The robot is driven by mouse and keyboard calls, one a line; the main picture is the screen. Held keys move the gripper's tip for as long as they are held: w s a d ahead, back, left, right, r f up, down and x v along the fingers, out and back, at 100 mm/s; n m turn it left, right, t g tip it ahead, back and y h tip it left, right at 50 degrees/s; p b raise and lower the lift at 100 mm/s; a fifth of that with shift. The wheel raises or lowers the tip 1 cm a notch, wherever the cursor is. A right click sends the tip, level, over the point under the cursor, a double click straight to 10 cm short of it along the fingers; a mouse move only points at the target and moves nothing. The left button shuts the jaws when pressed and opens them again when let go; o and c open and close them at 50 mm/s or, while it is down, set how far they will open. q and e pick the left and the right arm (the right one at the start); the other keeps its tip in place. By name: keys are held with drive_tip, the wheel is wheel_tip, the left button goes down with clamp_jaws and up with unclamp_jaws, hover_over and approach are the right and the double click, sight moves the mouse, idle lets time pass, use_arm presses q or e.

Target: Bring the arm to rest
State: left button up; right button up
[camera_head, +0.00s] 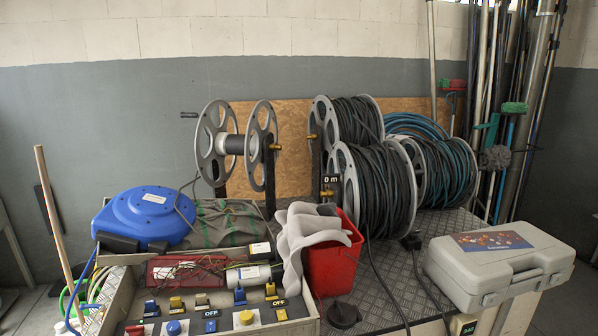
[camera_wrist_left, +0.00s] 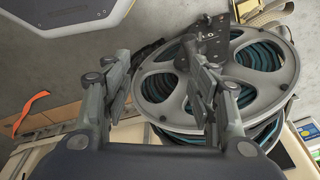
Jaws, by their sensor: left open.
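My left gripper (camera_wrist_left: 167,88) shows in the left wrist view with its two fingers apart and nothing between them. Beyond the fingers lies a grey spoked hose reel (camera_wrist_left: 272,88) wound with dark teal hose (camera_wrist_left: 258,55). Part of the reel is hidden behind the right finger. I cannot tell from this view whether the fingers touch the reel. Neither of my grippers nor arms shows in the head view. My right gripper is in no view.
In the head view, a metal table holds an empty reel (camera_head: 235,145), black hose reels (camera_head: 380,190), a blue reel (camera_head: 147,215), a red bucket (camera_head: 333,262), a grey case (camera_head: 497,262) and a switch panel (camera_head: 215,322). Poles (camera_head: 500,90) stand at the back right. An orange strip (camera_wrist_left: 30,110) lies left in the wrist view.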

use_arm(q)
drive_tip(key=s+a+f+g, duration=0.1)
drive_tip(key=s+a+f, duration=0.1)
drive_tip(key=s+f, duration=0.8)
drive_tip(key=s, duration=0.3)
drive_tip(key=shift+s+a+f, duration=0.25)
drive_tip(key=shift+s+a, duration=0.05)
drive_tip(key=shift+s, duration=0.05)
